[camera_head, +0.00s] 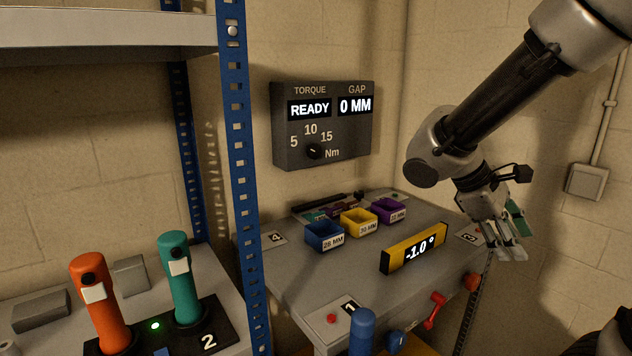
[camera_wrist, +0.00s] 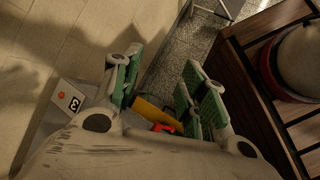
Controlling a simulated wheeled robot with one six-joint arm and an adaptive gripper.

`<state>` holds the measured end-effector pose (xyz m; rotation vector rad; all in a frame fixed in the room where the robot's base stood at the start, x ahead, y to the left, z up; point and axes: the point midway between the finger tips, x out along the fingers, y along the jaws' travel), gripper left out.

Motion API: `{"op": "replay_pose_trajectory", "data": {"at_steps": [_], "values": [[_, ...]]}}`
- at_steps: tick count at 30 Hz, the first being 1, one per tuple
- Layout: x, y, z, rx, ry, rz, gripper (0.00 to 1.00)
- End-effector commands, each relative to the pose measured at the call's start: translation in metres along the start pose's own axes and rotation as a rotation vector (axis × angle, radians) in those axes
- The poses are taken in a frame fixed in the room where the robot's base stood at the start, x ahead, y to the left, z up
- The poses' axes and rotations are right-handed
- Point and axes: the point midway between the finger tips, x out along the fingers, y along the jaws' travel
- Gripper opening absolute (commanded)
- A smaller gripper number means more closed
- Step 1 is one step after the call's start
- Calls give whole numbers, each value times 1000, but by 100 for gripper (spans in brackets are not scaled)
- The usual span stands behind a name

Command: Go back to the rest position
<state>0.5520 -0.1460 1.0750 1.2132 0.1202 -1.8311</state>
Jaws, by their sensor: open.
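My gripper (camera_head: 509,243) hangs at the right in the head view, above and beyond the right edge of the grey workbench (camera_head: 300,283). In the wrist view my gripper (camera_wrist: 160,92) shows its two green-padded fingers spread apart with nothing between them.
Blue (camera_head: 324,236), yellow (camera_head: 359,222) and purple (camera_head: 388,210) bins stand on the bench beside the yellow level (camera_head: 414,248) reading -1.0°. A wall panel (camera_head: 322,124) reads READY and 0 MM.

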Motion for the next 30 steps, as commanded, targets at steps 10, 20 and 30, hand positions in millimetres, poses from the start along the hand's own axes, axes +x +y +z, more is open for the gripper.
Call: {"op": "replay_pose_trajectory", "data": {"at_steps": [10, 20, 30], "values": [[-8, -39, 76, 660, 526, -385, 42], [-24, -48, 88, 863, 719, -461, 42], [-24, -48, 88, 860, 716, -461, 42]]}}
